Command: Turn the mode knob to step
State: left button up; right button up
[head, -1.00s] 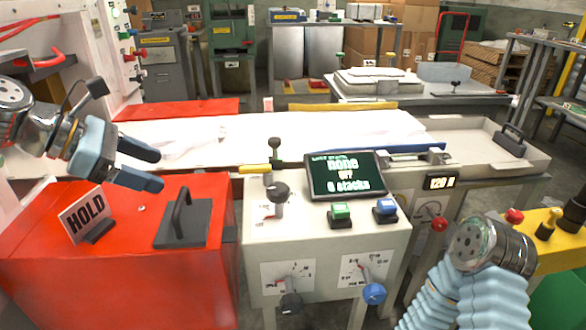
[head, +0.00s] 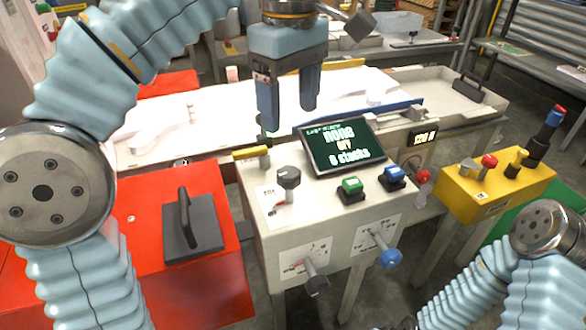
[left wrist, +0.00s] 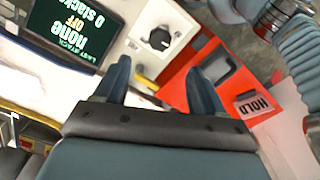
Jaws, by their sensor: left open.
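A dark knob (head: 288,178) stands on a white label on top of the pale control box (head: 240,185), left of a screen (head: 340,148) reading "none", "OFF" and "0 stacks". It also shows in the left wrist view (left wrist: 160,39), beyond my fingers. A dark knob (head: 316,286) and a blue knob (head: 390,258) are on the box's front face. Their label words are too small to read, so I cannot tell which is the mode knob. My left gripper (head: 288,105) is open and empty, pointing down, above and apart from the top knob. My right gripper is out of view.
Green (head: 352,186) and blue (head: 394,175) push buttons sit right of the top knob. A red cabinet with a black handle (head: 184,222) stands left. A yellow box (head: 495,180) with red and black controls stands right. A yellow-handled lever (head: 250,152) is behind the knob.

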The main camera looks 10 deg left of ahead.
aim_at(290, 172)
pick_arm(q)
notch_tip(290, 172, down, 11)
jog(key=b, duration=0.4)
jog(key=shift+a+r, duration=0.1)
jog(key=shift+r, duration=0.05)
jog(key=shift+f, duration=0.6)
jog(key=c, duration=1.1)
jog(key=shift+o, duration=0.2)
